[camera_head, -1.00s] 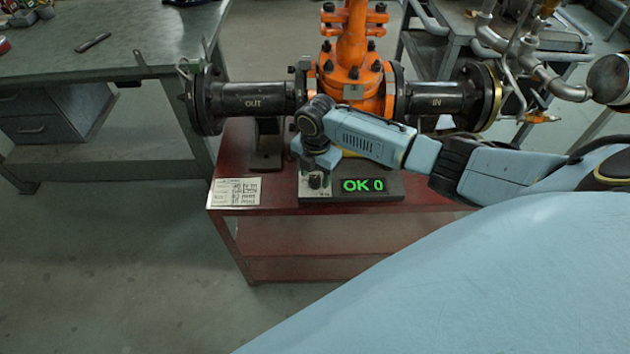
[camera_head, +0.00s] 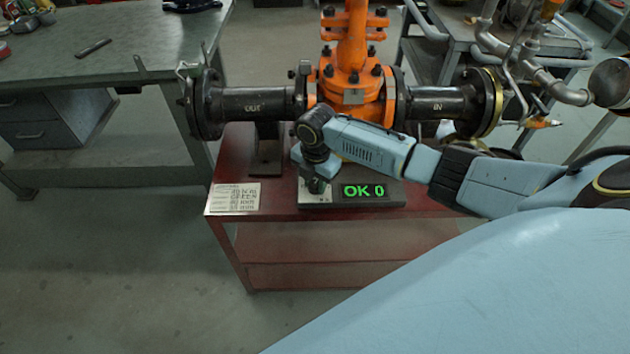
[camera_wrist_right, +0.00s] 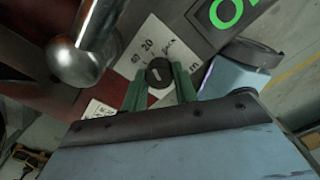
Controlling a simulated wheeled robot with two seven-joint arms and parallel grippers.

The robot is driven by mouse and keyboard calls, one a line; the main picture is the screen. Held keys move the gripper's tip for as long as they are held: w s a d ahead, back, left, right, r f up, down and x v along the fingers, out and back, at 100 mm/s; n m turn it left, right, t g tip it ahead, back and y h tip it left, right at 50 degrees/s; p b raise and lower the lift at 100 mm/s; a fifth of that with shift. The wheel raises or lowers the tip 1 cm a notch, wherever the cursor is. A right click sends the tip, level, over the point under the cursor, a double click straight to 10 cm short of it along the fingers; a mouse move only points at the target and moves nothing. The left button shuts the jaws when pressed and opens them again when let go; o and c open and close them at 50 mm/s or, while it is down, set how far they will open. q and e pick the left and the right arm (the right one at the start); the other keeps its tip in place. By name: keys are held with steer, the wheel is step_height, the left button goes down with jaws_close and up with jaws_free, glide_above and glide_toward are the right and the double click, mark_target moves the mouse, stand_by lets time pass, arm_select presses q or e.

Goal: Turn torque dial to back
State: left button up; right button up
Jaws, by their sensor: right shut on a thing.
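The torque dial (camera_wrist_right: 160,72) is a small dark round knob with a light mark on its face, set on a pale labelled plate with printed numbers. My right gripper (camera_wrist_right: 160,85) has its two green fingers on either side of the dial and is shut on it. In the head view the dial (camera_head: 316,186) shows small and dark below the right gripper (camera_head: 317,178). The display (camera_head: 363,191) beside it reads "OK 0" in green. My left gripper is not in view.
The orange valve (camera_head: 350,90) with black flanged pipes stands behind my right arm on the red bench (camera_head: 240,227). A printed card (camera_head: 234,197) lies at the bench's left front. A metal rod with a ball end (camera_wrist_right: 82,62) is close to the fingers.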

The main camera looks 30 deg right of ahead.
steer(key=shift+r+m+p, duration=0.1)
steer(key=shift+m+p, duration=0.2)
steer(key=shift+p, duration=0.1)
steer(key=m+p, duration=0.5)
steer(key=m, duration=0.1)
steer(key=shift+a+p, duration=0.1)
steer(key=shift+p, duration=0.25)
steer(key=shift+m+p, duration=0.35)
steer(key=shift+m, duration=0.25)
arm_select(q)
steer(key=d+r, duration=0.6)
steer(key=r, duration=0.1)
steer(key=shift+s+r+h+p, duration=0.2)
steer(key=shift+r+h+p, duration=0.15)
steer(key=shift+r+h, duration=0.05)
arm_select(e)
steer(key=shift+m, duration=0.6)
steer(key=o, duration=1)
steer(key=shift+c, duration=0.2)
